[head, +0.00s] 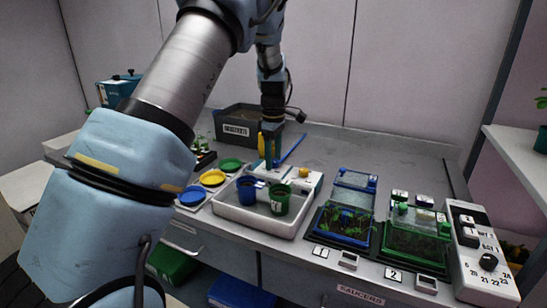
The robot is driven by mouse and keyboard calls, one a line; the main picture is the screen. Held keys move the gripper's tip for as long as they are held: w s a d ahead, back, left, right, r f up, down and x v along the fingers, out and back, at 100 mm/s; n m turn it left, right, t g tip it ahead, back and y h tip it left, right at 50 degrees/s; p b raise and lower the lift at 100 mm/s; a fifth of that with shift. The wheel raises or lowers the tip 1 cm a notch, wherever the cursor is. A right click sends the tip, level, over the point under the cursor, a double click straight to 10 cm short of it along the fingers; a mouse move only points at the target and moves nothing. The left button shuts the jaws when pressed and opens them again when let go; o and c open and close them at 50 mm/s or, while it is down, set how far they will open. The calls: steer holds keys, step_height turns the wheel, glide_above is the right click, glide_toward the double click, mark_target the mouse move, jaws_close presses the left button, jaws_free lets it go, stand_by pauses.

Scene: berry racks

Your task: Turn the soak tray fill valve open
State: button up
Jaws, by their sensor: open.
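The soak tray (257,223) is a white shallow tray at the bench front, with a blue pot (247,190) and a green pot (280,198) in it. A white block (314,182) with a small yellow knob (305,172) stands at the tray's back right; it looks like the fill valve, but its handle position is too small to tell. My gripper (272,163) points down, open and empty, just behind the pots and left of the yellow knob. I cannot tell whether it touches the block; the fingers partly hide what lies behind.
Blue, yellow and green saucers (212,178) lie left of the tray. A dark labelled crate (240,127) stands behind. Two lidded planters (343,222) and a switch panel (482,256) stand to the right. A blue rod (293,148) lies behind my gripper. The bench's back right is clear.

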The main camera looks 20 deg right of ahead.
mark_target(274, 160)
step_height(274, 160, up, 11)
steer(key=b, duration=0.2)
stand_by(0.4)
steer(key=shift+f, duration=0.1)
steer(key=s+a+f+m, duration=0.2)
steer(key=s+a, duration=0.1)
steer(key=a, duration=0.6)
steer(key=s+a+f+m, duration=0.2)
steer(key=a+m, duration=0.1)
steer(key=a, duration=0.7)
steer(key=s+a+f+m, duration=0.2)
steer(key=s+a+m, duration=0.1)
steer(key=s+a, duration=0.2)
steer(key=s+a+f+m+t, duration=0.1)
steer(key=s+a+f+m, duration=0.1)
steer(key=s+a, duration=0.4)
steer(key=s+f, duration=0.1)
steer(key=s, duration=0.2)
steer(key=shift+m+t, duration=0.3)
steer(key=shift+m, duration=0.1)
